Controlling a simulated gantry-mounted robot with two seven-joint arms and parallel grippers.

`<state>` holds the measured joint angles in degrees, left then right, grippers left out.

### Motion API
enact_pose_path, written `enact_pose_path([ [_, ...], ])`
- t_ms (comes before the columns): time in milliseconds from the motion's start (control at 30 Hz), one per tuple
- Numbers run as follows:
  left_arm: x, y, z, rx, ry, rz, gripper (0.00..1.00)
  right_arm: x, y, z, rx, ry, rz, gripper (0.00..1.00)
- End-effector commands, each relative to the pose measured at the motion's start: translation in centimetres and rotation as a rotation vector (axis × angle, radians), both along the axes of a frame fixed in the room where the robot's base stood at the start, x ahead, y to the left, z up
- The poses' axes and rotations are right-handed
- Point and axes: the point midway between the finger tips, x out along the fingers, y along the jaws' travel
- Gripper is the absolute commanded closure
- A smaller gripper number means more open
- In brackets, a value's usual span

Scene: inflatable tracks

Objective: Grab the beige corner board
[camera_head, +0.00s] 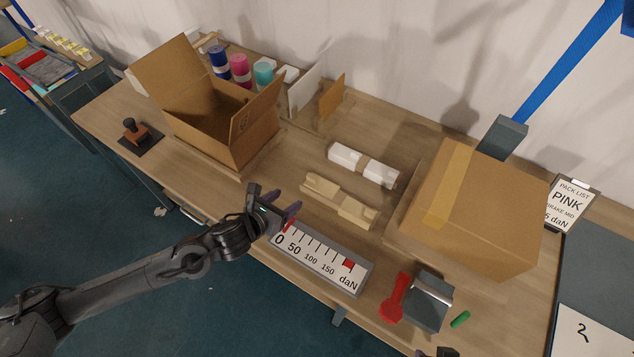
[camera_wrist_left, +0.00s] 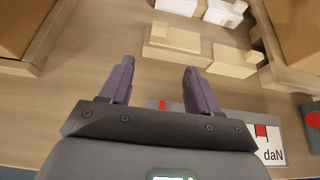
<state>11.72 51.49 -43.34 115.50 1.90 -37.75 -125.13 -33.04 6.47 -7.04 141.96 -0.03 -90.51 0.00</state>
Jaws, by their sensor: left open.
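The beige corner board (camera_head: 341,201) lies on the table in the head view, in front of a similar white board. It also shows in the left wrist view (camera_wrist_left: 178,39), beyond the fingertips, with a narrower middle section. My left gripper (camera_head: 283,204) is open and empty, to the left of the beige board and above the near part of the table. In the left wrist view its two purple fingers (camera_wrist_left: 159,70) are apart, with bare table between them. A small dark part of my right gripper (camera_head: 438,352) shows at the bottom edge; its jaws are not readable.
A white board (camera_head: 363,165) lies just behind. An open carton (camera_head: 222,118) stands left and a taped closed carton (camera_head: 476,207) right. The daN scale (camera_head: 319,258) lies in front. A red tool (camera_head: 395,298) and grey block (camera_head: 428,299) are front right.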

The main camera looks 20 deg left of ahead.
Motion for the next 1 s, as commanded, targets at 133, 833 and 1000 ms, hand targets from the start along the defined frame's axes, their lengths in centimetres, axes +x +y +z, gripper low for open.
enact_pose_path([
  [133,1.6,0.8,0.1,0.019,-0.043,0.003,0.38,-0.2,-0.4,-2.1,-0.009,0.004,-0.002,0.57],
  [833,7.5,-0.8,-1.9,0.016,-0.058,0.005,0.38,-0.1,-0.2,-2.4,-0.005,0.0,0.0,0.57],
  [1000,9.4,-1.7,-2.6,0.015,-0.059,0.005,0.38,-0.1,-0.1,-2.4,0.0,0.0,-0.002,0.57],
])
